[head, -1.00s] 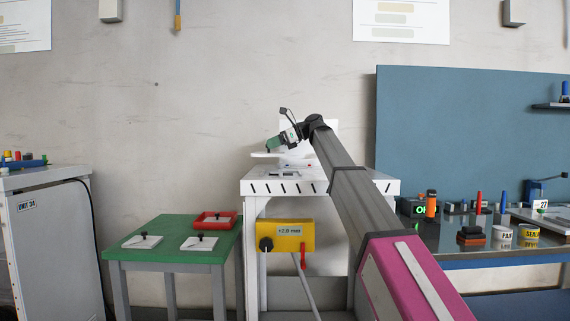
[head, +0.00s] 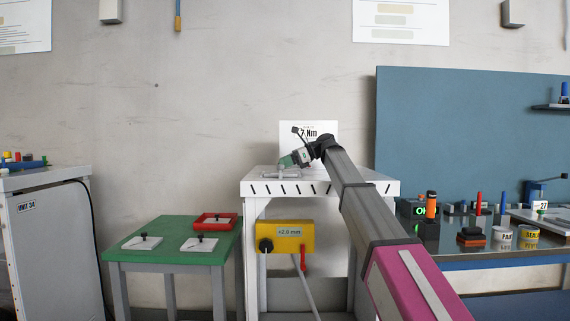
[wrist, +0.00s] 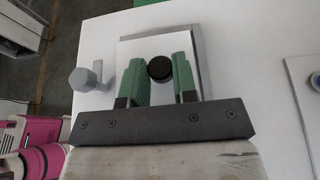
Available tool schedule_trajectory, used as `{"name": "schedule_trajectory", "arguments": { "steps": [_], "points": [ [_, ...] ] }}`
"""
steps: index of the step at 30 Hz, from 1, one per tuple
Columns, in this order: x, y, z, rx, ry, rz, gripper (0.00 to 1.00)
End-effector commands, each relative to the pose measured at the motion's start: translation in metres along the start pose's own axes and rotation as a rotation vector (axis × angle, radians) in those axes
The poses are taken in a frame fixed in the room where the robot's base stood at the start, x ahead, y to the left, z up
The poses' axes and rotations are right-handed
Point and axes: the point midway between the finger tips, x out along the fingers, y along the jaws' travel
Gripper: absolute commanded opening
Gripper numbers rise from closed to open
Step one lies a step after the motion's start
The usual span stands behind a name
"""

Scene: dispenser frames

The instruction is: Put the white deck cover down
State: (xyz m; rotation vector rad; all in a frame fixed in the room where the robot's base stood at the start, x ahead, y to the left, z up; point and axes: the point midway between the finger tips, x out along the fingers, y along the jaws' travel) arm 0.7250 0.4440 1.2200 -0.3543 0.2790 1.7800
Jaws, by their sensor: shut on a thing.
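The white deck cover (wrist: 128,55) is a flat white plate with a round black knob (wrist: 159,68), seen in the wrist view. My gripper (wrist: 158,78) has its green fingers on either side of the knob and is shut on the cover by it. The cover lies over or just above a grey-edged piece (wrist: 203,60) on the white table; I cannot tell if it touches. In the head view my gripper (head: 285,162) is low over the left part of the white table (head: 320,188), and the cover there is hard to make out.
A grey knob-like post (wrist: 82,78) stands left of the cover in the wrist view. A green table (head: 170,257) at left bears two white plates with black knobs and a red tray (head: 213,227). A white sign (head: 320,130) stands behind my gripper.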

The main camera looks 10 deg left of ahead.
Motion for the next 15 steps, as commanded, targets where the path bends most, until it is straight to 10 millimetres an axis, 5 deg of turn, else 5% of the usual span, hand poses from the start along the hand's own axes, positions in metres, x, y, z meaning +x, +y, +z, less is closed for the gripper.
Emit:
{"name": "schedule_trajectory", "arguments": {
  "steps": [3,4,6,15],
  "points": [
    [0.0009,0.0001,-0.0020,0.000,0.000,0.000,0.00],
    [0.0010,0.0001,-0.0021,0.000,0.000,0.000,0.33],
    [0.0008,0.0000,-0.0018,0.000,0.000,0.000,0.52],
    [0.0003,-0.0001,-0.0005,0.000,0.000,0.000,0.52]
  ]
}}
